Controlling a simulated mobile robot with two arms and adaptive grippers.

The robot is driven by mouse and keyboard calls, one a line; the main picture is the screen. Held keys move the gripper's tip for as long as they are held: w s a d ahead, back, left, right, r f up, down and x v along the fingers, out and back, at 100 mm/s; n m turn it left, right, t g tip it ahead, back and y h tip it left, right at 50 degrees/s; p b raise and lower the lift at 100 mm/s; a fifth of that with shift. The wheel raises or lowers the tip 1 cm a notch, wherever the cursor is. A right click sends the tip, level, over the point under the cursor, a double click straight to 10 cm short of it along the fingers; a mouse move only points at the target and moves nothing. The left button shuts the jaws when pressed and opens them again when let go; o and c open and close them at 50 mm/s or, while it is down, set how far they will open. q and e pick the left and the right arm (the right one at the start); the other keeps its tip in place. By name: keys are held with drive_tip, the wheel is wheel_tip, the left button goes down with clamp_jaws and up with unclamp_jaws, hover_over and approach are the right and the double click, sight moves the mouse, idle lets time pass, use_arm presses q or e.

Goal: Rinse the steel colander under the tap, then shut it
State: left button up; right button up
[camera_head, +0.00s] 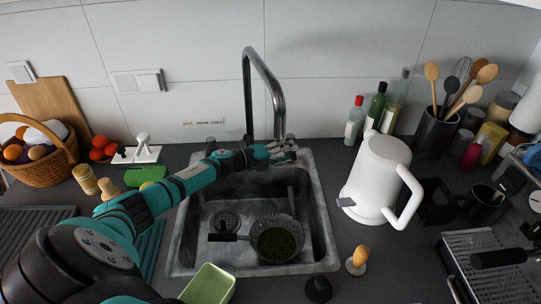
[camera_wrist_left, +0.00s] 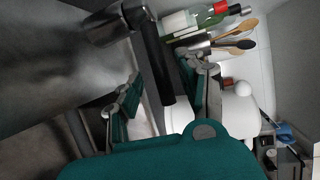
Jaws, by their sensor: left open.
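The steel colander (camera_head: 298,232) sits in the sink, with green contents inside and its black handle (camera_head: 224,237) pointing left. The tall chrome tap (camera_head: 247,85) arches over the back of the sink. My left gripper (camera_head: 282,150) is open at the sink's back rim, by the lower end of the spout. In the left wrist view, a dark bar (camera_wrist_left: 156,62) joined to a chrome cylinder (camera_wrist_left: 104,26) lies between the open fingers (camera_wrist_left: 165,98); it looks like the tap's lever. Contact cannot be told. A dark vertical streak stands above the colander; I cannot tell if it is water.
The sink (camera_head: 186,235) has a drain left of the colander. A white jug (camera_head: 372,180) stands right of it, with bottles (camera_head: 355,122) behind. A green tub (camera_head: 208,285) is at the front edge.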

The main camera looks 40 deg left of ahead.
use_arm(q)
drive_tip(key=v, duration=1)
drive_tip(key=shift+a, duration=0.15)
